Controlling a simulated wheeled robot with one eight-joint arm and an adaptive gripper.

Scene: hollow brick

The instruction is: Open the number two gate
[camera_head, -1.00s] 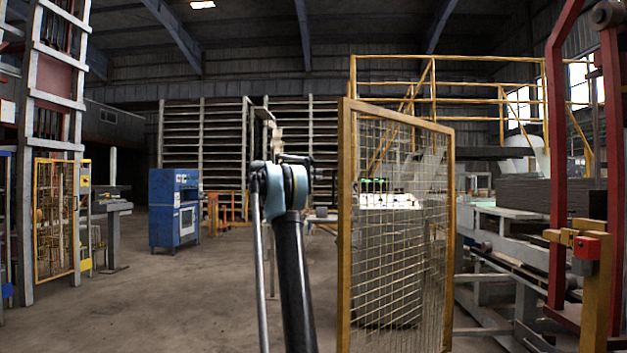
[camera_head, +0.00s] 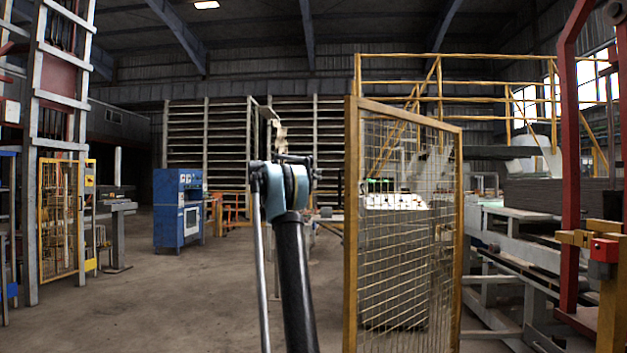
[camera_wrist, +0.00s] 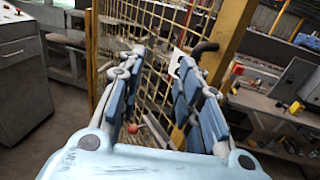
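A yellow-framed wire mesh gate (camera_head: 456,230) stands upright right of my arm in the head view, at an angle to the camera. I cannot read a number on it. In the wrist view a yellow post and mesh (camera_wrist: 222,40) fill the space ahead of my gripper, with a black handle (camera_wrist: 205,47) on the post. My gripper (camera_wrist: 160,62) has its two blue-padded fingers apart, with nothing seen held between them. The handle is just beyond and right of the right finger, and I cannot tell whether they touch. In the head view the gripper is largely hidden behind my arm.
A blue cabinet (camera_head: 178,212) stands on the open floor at left. Another yellow mesh panel (camera_head: 60,220) is at far left. A red frame (camera_head: 569,160) and conveyor machinery (camera_head: 500,240) crowd the right. A grey cabinet (camera_wrist: 22,85) is left in the wrist view.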

